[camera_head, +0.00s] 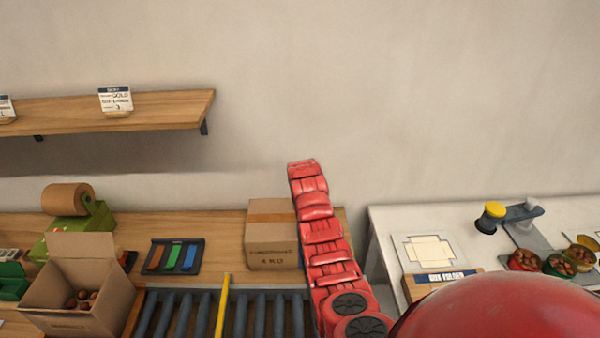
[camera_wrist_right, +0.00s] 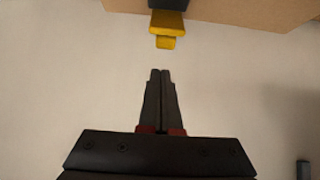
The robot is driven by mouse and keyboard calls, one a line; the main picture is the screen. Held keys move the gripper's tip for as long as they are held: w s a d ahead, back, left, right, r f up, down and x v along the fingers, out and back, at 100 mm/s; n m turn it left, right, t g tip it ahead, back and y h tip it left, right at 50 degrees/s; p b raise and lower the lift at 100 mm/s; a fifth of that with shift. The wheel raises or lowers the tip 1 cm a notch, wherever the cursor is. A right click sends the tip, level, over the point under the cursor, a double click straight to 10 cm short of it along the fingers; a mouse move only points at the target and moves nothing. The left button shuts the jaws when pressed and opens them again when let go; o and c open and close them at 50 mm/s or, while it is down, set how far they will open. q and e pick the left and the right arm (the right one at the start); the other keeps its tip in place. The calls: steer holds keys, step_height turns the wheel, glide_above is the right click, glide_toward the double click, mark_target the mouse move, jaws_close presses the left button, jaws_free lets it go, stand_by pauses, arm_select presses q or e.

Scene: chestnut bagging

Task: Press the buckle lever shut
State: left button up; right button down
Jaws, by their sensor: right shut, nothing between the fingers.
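In the right wrist view my right gripper (camera_wrist_right: 160,72) is shut, its two dark fingers together with nothing between them. Past the fingertips, at the top, is a yellow piece (camera_wrist_right: 166,27) joined to a dark part against a brown surface. It may be the buckle lever, but I cannot tell for sure, nor whether it is open or shut. A clear gap separates the fingertips from it. In the head view a red arm of mine rises in the middle. No gripper shows there, and my left gripper is in neither view.
An open carton (camera_head: 75,300) with chestnuts stands lower left. A closed carton (camera_head: 271,251) stands behind the roller conveyor (camera_head: 260,312), which a yellow bar (camera_head: 222,305) crosses. A shelf (camera_head: 165,108) is above left.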

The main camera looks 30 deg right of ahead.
steer(key=shift+s+a+f+p, duration=0.2)
steer(key=shift+s+a+p, duration=0.1)
steer(key=shift+s+p, duration=0.2)
steer(key=shift+s+a+f, duration=0.3)
steer(key=shift+s+f, duration=0.1)
steer(key=shift+s, duration=0.1)
